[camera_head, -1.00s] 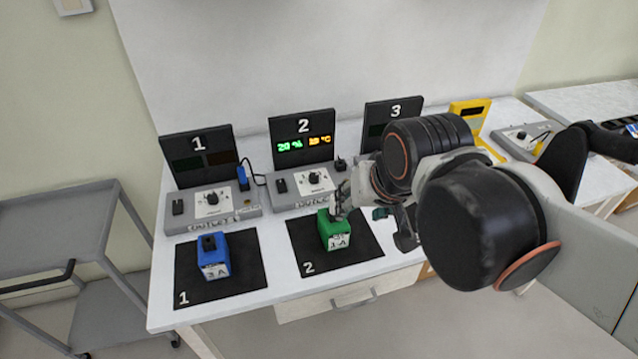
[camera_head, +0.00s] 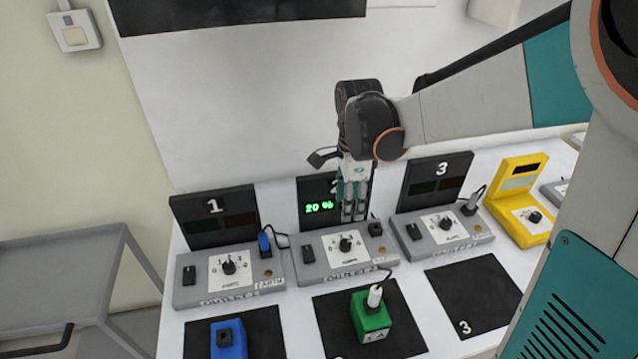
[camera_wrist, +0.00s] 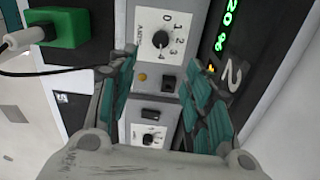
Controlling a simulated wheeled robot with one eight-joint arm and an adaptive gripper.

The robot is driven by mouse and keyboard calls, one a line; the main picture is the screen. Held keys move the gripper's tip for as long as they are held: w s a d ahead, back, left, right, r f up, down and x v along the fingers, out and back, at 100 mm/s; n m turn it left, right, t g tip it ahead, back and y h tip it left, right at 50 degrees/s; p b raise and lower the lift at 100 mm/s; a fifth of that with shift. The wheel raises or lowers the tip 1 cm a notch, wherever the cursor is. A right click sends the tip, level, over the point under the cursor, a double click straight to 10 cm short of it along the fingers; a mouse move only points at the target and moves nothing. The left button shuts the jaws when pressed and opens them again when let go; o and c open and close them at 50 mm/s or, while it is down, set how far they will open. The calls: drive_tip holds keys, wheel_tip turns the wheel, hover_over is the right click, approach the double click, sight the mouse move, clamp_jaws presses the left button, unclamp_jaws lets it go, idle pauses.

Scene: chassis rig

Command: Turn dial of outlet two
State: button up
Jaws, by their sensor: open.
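The outlet two dial (camera_head: 345,245) is a black knob on a white scale plate on the grey outlet two box (camera_head: 318,268). In the wrist view the same dial (camera_wrist: 160,39) lies near the top, beyond the fingertips; its exact setting is hard to read. My gripper (camera_head: 353,212) hangs above and behind the box, in front of the number 2 display (camera_head: 318,207), hiding part of it. "20 %" shows in green. In the wrist view my gripper (camera_wrist: 163,62) is open, teal fingers apart, with nothing between them.
A green block (camera_head: 370,312) with a white plug in its top and a cable stands on the mat in front. Outlet one (camera_head: 215,290) and outlet three (camera_head: 445,250) flank the box. A blue block (camera_head: 228,342) stands at front left. A yellow device (camera_head: 518,190) stands right.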

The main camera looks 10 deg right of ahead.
sight(346, 242)
wheel_tip(346, 242, down, 14)
drive_tip(key=b, duration=0.5)
drive_tip(key=c, duration=1.1)
